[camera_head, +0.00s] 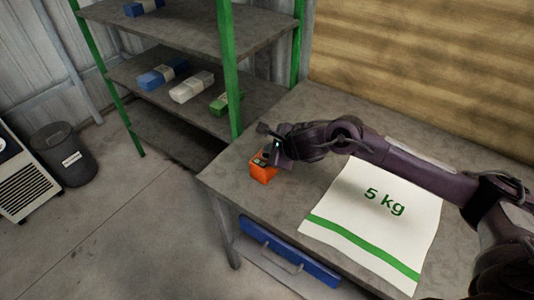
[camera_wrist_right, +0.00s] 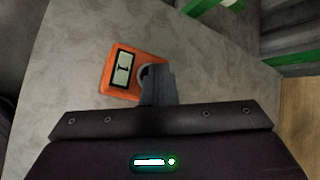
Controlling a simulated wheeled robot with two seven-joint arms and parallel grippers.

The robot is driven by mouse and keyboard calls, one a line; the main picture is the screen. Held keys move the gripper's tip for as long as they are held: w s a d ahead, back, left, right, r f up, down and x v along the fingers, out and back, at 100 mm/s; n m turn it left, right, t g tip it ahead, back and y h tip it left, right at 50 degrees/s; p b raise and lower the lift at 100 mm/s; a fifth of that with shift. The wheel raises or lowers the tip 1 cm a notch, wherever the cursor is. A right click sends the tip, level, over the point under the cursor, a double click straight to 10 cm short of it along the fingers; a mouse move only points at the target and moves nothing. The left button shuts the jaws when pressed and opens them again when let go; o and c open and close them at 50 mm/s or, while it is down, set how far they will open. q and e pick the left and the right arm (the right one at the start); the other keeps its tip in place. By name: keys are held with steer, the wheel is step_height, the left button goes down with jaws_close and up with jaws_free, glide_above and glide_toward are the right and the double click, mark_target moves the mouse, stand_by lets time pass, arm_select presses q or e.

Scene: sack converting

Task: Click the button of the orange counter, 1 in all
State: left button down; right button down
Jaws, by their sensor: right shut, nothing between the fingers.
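The orange counter (camera_head: 262,171) stands on the grey table near its left corner. In the right wrist view the counter (camera_wrist_right: 131,72) shows a small display with a dark mark and a round grey button (camera_wrist_right: 147,71), partly hidden by my fingers. My right gripper (camera_head: 275,150) is shut and empty, just over the counter. In the right wrist view the shut fingertips (camera_wrist_right: 156,80) overlap the button's edge; I cannot tell whether they touch it. My left gripper is not in view.
A white sack marked "5 kg" (camera_head: 385,205) lies flat on the table (camera_head: 246,197) to the right of the counter. A green-framed shelf (camera_head: 229,70) with blue, white and green bundles stands behind left. A dark bin (camera_head: 64,153) is on the floor.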

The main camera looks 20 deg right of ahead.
stand_by(0.5)
steer(key=shift+r+p, duration=0.4)
steer(key=shift+r, duration=0.4)
steer(key=shift+r+p, duration=1.6)
steer(key=shift+r, duration=0.95)
steer(key=shift+f, duration=0.1)
